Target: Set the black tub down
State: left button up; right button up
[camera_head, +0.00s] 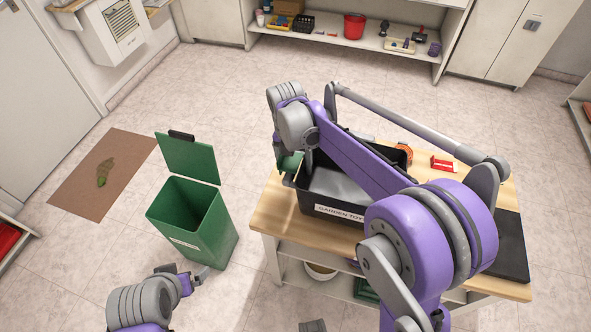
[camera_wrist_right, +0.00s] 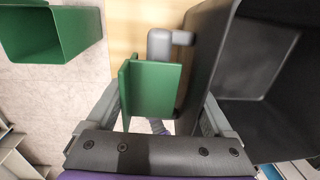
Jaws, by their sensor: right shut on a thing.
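The black tub (camera_head: 335,211), with a white label on its front, is at the left end of the wooden workbench (camera_head: 266,222). It looks upright; whether its base touches the top is unclear. Its dark wall also shows in the right wrist view (camera_wrist_right: 209,55). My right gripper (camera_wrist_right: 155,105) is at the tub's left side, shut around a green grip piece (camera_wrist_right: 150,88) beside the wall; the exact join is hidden. In the head view my right arm covers part of the tub. My left gripper (camera_head: 203,274) is low at the front left, away from the tub, its jaws unclear.
A green bin (camera_head: 192,222) with its lid up stands on the floor left of the bench. A red-and-white box (camera_head: 444,164) and an orange item (camera_head: 403,152) lie behind the tub. A black mat (camera_head: 510,247) covers the bench's right end. A brown mat (camera_head: 78,185) lies far left.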

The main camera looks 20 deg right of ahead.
jog(key=shift+f, duration=1.6)
jog(key=shift+f, duration=0.15)
jog(key=o, duration=1.5)
jog(key=r, duration=1.2)
jog(key=shift+w+a+r+p, duration=0.2)
jog(key=shift+a+p, duration=0.15)
jog(key=shift+a, duration=0.05)
